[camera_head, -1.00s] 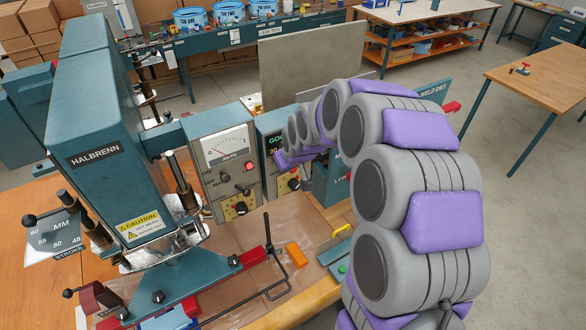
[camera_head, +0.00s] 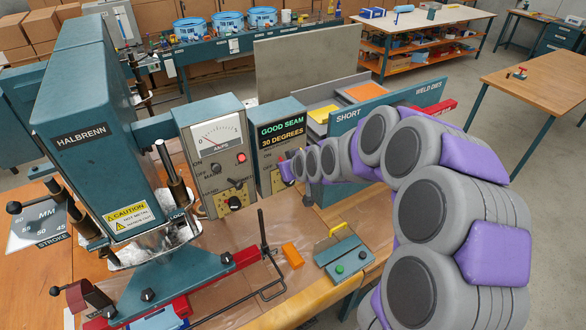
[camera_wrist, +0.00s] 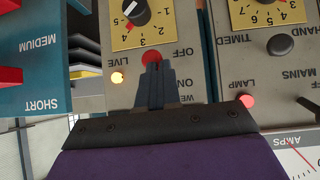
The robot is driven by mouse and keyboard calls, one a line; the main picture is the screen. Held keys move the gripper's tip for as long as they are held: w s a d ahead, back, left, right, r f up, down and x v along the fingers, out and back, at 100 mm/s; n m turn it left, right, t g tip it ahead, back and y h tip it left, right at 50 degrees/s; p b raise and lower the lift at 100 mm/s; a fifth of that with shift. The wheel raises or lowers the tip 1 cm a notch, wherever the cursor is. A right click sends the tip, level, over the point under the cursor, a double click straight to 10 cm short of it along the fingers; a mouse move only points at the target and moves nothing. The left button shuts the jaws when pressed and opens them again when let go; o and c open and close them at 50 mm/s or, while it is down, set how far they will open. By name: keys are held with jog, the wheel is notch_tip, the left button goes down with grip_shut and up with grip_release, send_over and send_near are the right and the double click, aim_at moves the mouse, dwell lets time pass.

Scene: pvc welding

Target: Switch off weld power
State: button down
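The weld power panel (camera_head: 282,138) stands right of the ammeter box and reads "GOOD SEAM 30 DEGREES". In the wrist view, upside down, it has a red-tipped switch (camera_wrist: 152,58) beside the word OFF, with ON WELD on the opposite side. Its LIVE lamp (camera_wrist: 117,78) glows yellow-orange. My gripper (camera_wrist: 155,72) is in front of this panel. Its dark fingers are close together, with their tips at the red switch tip. The fingers hide the switch's base, and I cannot tell whether they grip it.
The welder (camera_head: 95,130) stands left. A die rack (camera_head: 345,118) is right, near my arm.

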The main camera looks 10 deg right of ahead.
jog(key=v, duration=1.4)
jog(key=shift+s+f, duration=0.15)
jog(key=shift+s, duration=0.1)
dwell(0.8)
